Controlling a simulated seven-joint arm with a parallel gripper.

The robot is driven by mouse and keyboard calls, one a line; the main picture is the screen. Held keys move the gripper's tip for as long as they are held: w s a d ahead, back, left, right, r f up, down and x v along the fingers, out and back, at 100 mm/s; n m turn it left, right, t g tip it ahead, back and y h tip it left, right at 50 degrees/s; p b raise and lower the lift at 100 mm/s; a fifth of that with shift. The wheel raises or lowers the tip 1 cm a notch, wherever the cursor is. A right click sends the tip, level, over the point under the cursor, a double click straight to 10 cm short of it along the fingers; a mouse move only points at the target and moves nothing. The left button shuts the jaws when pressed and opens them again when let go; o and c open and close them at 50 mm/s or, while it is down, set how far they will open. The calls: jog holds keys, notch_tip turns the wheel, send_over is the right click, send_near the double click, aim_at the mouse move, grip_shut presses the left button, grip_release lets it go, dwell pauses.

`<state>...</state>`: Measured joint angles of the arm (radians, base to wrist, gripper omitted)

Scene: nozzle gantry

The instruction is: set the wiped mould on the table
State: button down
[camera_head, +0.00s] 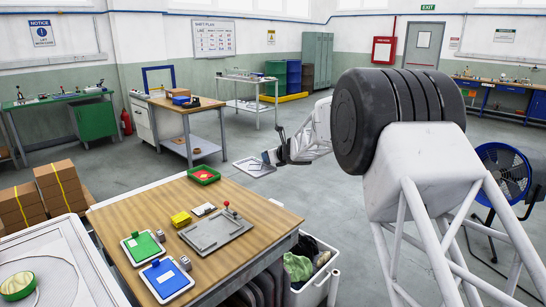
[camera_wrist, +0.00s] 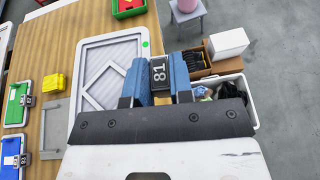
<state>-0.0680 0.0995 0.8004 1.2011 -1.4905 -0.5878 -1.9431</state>
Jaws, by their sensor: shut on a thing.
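The mould is a flat white-framed plate (camera_head: 242,168) with a grey inside, a green dot at one corner and a dark handle block (camera_wrist: 159,72) marked 81. My gripper (camera_head: 272,157) is shut on that block, with its blue fingers (camera_wrist: 159,80) on both sides of it. The mould's frame (camera_wrist: 78,84) also shows in the wrist view, partly covered by the gripper. In the head view the mould is held in the air, off the far right edge of the wooden table (camera_head: 135,215). No contact with the table shows.
On the table are a green plate (camera_head: 143,247), a blue plate (camera_head: 166,279), a yellow block (camera_head: 181,218), a grey plate (camera_head: 216,233) with a red knob, and a red-green tray (camera_head: 203,175). A white bin (camera_head: 318,284) stands beside the table. Bare wood shows at the back left.

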aim_at(256, 159)
jog(key=shift+w+a+f+n+g+y, duration=0.4)
jog(key=shift+w+a+f, duration=0.3)
jog(key=shift+a, duration=0.35)
jog(key=shift+w+a+f+n+g+y, duration=0.4)
jog(key=shift+w+a+f+n, duration=0.2)
jog(key=shift+w+a, duration=0.35)
jog(key=shift+w+a+f+n+g+y, duration=0.35)
jog(key=shift+w+a+f, duration=0.35)
jog(key=shift+a, duration=0.4)
jog(key=w+a+f+n+g+y, duration=0.1)
jog(key=w+a+f+n+g, duration=0.1)
jog(key=a+f, duration=0.3)
jog(key=shift+g, duration=0.45)
jog(key=shift+w+n, duration=0.1)
jog(key=shift+n, duration=0.15)
jog(key=shift+f, duration=0.25)
jog(key=shift+f, duration=3.15)
jog(key=shift+f, duration=0.6)
jog(key=c, duration=0.9)
grip_release()
